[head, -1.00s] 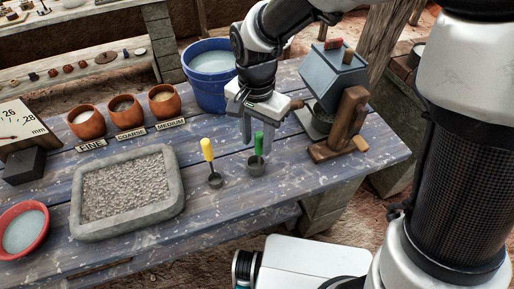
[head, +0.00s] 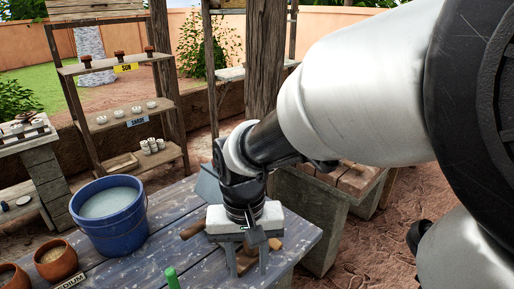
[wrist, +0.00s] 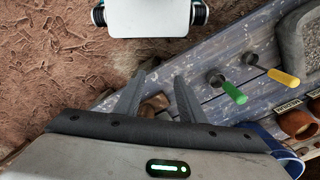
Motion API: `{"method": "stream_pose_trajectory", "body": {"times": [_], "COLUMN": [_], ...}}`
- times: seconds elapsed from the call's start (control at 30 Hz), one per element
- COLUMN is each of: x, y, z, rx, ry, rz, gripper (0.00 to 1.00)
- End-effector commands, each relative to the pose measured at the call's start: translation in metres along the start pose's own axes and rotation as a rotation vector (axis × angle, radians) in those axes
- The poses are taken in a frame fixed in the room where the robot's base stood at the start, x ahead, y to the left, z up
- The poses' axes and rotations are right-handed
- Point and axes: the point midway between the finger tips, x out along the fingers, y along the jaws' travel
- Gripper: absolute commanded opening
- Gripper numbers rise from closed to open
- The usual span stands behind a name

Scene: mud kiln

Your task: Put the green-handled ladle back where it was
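The green-handled ladle (wrist: 234,92) lies on the blue-grey plank table to the right of my fingers in the wrist view, its dark cup toward the top. In the head view only the top of its green handle (head: 172,278) shows at the bottom edge. My gripper (wrist: 159,78) is open, its two fingers apart with nothing held between them. In the head view my gripper (head: 249,266) is over the table's right part, right of the green handle and apart from it. The yellow-handled ladle (wrist: 284,77) lies beside the green one.
A blue bucket of water (head: 110,215) stands on the table's left. The grey box with wooden parts (head: 207,186) is partly hidden behind my gripper. Orange pots (head: 56,262) are at the lower left. Shelves (head: 125,108) stand behind. Bare ground lies beyond the table edge.

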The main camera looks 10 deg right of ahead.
Motion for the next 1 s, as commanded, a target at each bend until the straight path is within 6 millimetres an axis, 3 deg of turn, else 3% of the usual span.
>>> {"method": "stream_pose_trajectory", "body": {"times": [0.03,0.13,0.3,0.8,0.83,1.0], "x": [-0.107,-0.114,-0.114,-0.114,-0.114,-0.114], "y": [0.014,0.042,0.064,0.067,0.067,0.067], "z": [0.000,0.015,0.030,0.032,0.032,0.032], "rx": [-0.027,-0.083,-0.137,-0.147,-0.147,-0.146], "ry": [0.360,0.428,0.486,0.494,0.494,0.494], "rz": [-0.096,-0.081,-0.059,-0.056,-0.056,-0.056], "gripper": [0.36,0.36,0.36,0.36,0.31,0.31]}}
